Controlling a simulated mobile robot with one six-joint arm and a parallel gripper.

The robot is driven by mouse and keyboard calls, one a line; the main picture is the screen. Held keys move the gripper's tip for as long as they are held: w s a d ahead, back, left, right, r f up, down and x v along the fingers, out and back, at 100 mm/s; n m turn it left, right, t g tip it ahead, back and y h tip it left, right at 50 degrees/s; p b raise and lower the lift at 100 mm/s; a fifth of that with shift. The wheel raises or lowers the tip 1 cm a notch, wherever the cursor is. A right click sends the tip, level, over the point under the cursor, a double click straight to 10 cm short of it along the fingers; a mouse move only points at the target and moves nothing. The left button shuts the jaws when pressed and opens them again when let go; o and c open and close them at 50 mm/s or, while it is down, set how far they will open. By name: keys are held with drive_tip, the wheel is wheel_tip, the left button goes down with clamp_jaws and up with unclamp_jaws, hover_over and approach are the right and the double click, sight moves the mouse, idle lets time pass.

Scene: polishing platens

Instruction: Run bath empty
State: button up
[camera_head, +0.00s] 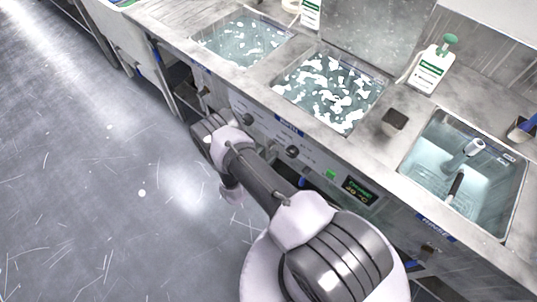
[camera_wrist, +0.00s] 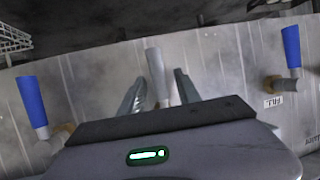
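In the head view, the left bath (camera_head: 213,43) and the middle bath (camera_head: 289,103) hold bluish liquid with white floating patches. The right basin (camera_head: 512,215) holds clear pale-blue liquid, a white cylindrical item and a dark item. In the wrist view, a grey lever handle (camera_wrist: 155,68) stands between the two fingers of my gripper (camera_wrist: 158,90). The fingers are apart, one on each side of it; I cannot tell whether they touch it. A blue-handled valve (camera_wrist: 32,101) is at left, and another (camera_wrist: 291,47) is at right beside a label. My arm hides part of the bench front.
The bench front carries black knobs (camera_head: 292,151) and a lit display (camera_head: 359,190). A white bottle with a green top (camera_head: 432,68) and a small dark block (camera_head: 395,121) stand on the bench top. The grey floor (camera_head: 80,200) at left is clear.

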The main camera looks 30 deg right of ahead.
drive_tip(key=shift+w+d, duration=0.1)
drive_tip(key=shift+d, duration=0.05)
clamp_jaws()
idle(1.4)
